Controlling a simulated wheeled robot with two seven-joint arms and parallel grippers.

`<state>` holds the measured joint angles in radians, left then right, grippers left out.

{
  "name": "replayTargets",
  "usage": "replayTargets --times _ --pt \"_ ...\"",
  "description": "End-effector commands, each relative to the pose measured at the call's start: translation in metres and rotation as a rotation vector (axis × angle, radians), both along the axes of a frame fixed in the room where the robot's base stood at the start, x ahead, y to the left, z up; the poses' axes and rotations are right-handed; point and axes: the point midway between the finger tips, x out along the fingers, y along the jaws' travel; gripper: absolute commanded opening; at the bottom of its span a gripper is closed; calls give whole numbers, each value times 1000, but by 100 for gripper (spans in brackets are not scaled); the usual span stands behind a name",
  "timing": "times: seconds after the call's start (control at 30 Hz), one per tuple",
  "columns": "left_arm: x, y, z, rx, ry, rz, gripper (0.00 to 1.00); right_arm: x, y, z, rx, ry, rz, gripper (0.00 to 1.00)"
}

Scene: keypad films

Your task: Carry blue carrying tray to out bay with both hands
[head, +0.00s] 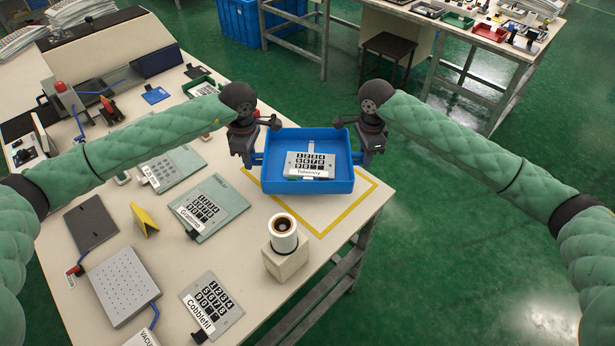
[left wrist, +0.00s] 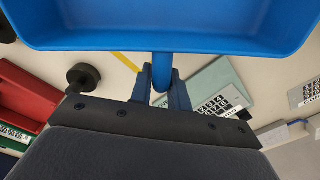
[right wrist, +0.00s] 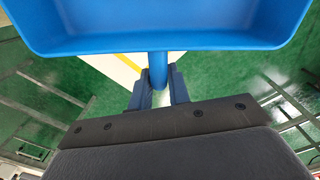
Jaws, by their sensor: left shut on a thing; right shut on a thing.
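The blue carrying tray (head: 307,187) is held between my two grippers at the far right end of the table. A grey keypad panel labelled Tolemory (head: 311,164) lies in it. My left gripper (head: 257,158) is shut on the tray's left handle, which shows in the left wrist view (left wrist: 162,68). My right gripper (head: 362,158) is shut on the tray's right handle, which shows in the right wrist view (right wrist: 158,68). The tray looks about level and above the yellow-outlined bay (head: 350,212) on the table; the gap below it is hard to judge. The tray hides part of the outline.
A roll on a beige block (head: 286,250) stands in front of the tray. Keypad panels, including Cobblefil (head: 212,308), and a yellow folded sign (head: 145,220) lie to the left. The table's right edge is close to the tray; green floor (head: 470,270) lies beyond.

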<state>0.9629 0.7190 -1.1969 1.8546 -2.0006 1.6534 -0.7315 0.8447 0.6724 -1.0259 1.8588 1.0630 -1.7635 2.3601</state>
Motion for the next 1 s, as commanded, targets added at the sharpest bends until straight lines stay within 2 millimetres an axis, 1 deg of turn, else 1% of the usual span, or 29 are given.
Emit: replayTargets --times 0.27,1.0 --pt "0 0 -6 0 0 0 0 0 0 -6 0 0 0 0" --pt "0 0 -38 0 0 0 0 0 0 -38 0 0 1 0"
